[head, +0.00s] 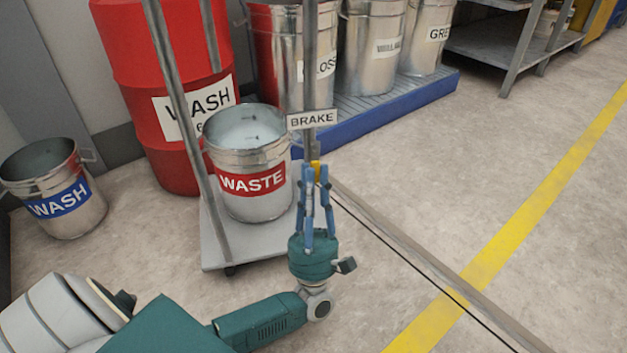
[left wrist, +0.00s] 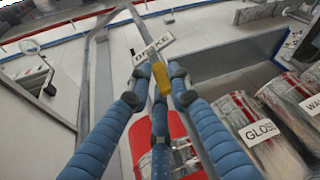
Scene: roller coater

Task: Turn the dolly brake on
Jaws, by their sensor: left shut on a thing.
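The dolly (head: 234,249) is a grey platform with upright posts, standing at the middle left of the head view. A white BRAKE sign (head: 311,119) is on its right post, and the same sign shows in the left wrist view (left wrist: 153,49). Below it is the yellow brake handle (head: 316,167). My left gripper (head: 314,178) reaches up with its blue fingers closed around the handle. In the left wrist view the yellow handle (left wrist: 161,76) sticks out between the fingertips. The fingers hide its lower part. My right gripper is not in view.
A steel WASTE bucket (head: 250,202) stands on the dolly. A red WASH drum (head: 160,60) and a WASH bucket (head: 68,215) stand at the left. Several steel drums stand on a blue pallet (head: 400,103) behind. The floor to the right is clear around a yellow line (head: 530,222).

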